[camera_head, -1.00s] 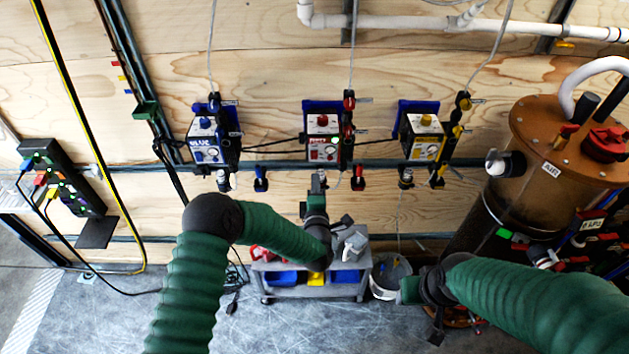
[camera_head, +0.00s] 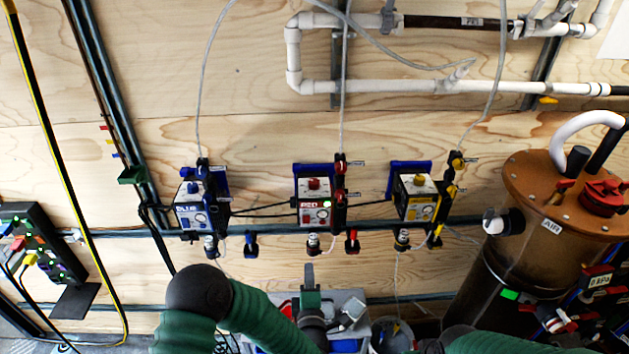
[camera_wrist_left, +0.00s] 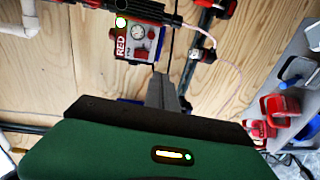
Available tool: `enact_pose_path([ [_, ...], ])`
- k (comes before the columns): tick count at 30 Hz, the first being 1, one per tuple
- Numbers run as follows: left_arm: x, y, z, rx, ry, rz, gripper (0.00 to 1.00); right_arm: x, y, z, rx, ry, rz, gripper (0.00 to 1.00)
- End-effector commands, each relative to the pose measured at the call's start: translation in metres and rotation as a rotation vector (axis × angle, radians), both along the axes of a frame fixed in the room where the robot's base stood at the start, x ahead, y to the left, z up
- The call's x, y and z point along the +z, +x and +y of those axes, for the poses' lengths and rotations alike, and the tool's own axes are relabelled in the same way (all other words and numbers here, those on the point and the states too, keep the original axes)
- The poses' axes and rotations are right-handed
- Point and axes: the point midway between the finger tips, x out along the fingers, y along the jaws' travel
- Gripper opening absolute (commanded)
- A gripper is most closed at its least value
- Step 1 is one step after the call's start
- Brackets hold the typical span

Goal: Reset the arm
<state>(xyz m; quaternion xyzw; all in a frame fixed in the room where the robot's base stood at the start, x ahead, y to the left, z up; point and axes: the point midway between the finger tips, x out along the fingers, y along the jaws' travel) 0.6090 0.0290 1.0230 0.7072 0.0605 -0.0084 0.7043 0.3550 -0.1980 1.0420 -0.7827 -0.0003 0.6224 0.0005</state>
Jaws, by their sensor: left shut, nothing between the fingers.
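My left arm, in a green sleeve, comes in from the bottom left of the head view. Its gripper (camera_head: 309,274) points up the picture, below the red control box, with shut fingers and nothing between them. In the left wrist view the narrow grey fingers (camera_wrist_left: 163,92) lie together beyond the green gripper body, and the red box (camera_wrist_left: 138,40) shows past them. They look apart from the box. Part of my right arm's green sleeve shows at the bottom right of the head view; its gripper is out of view.
A blue box (camera_head: 201,210), the red box and a yellow box (camera_head: 416,200) hang on the plywood wall with hoses and valves. A brown tank (camera_head: 541,240) stands at right. A power strip (camera_head: 42,245) is at left. A grey cart (camera_head: 375,300) stands below the boxes.

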Motion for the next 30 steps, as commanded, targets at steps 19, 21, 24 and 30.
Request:
enact_pose_path([
  [19,0.017,-0.216,0.153,-1.04,1.195,0.946,0.0,0.0,0.0,0.0,0.0,0.0,0.0,0.47],
  [21,0.019,-0.239,0.163,-1.102,1.209,0.995,0.0,0.0,0.0,0.0,0.0,0.0,0.0,0.47],
  [24,0.02,-0.254,0.168,-1.144,1.215,1.023,0.0,0.0,0.0,0.0,0.0,0.0,0.0,0.47],
  [30,0.02,-0.254,0.168,-1.144,1.215,1.023,0.0,0.0,0.0,0.0,0.0,0.0,0.0,0.47],
])
